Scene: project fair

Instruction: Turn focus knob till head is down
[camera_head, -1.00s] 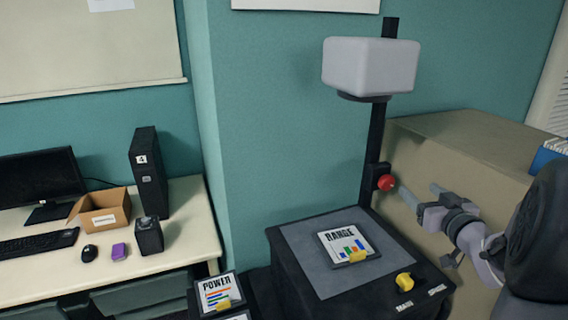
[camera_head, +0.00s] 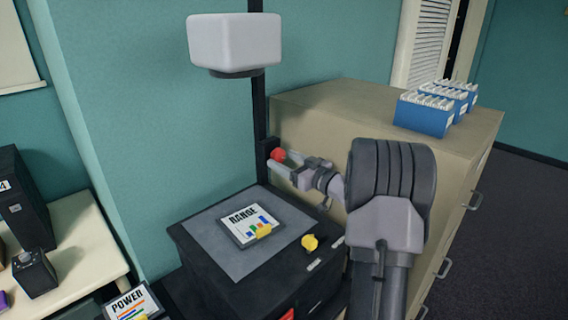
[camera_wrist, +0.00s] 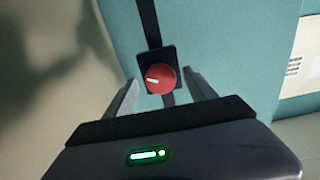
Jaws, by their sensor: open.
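The red focus knob (camera_head: 278,155) sits on a black block on the dark upright post (camera_head: 259,100). The white boxy head (camera_head: 236,42) is high on the post, well above the black base (camera_head: 255,290). My gripper (camera_head: 279,164) reaches in from the right, its fingertips close to the knob. In the wrist view the knob (camera_wrist: 160,79) shows a white pointer mark to the left, between the fingers of my open gripper (camera_wrist: 163,88). I cannot tell whether the fingers touch it.
A RANGE card (camera_head: 250,224) with a yellow clip lies on the base's grey top, near a yellow knob (camera_head: 310,242). A beige cabinet (camera_head: 330,118) with blue file boxes (camera_head: 424,113) stands close behind my arm. A desk is at left.

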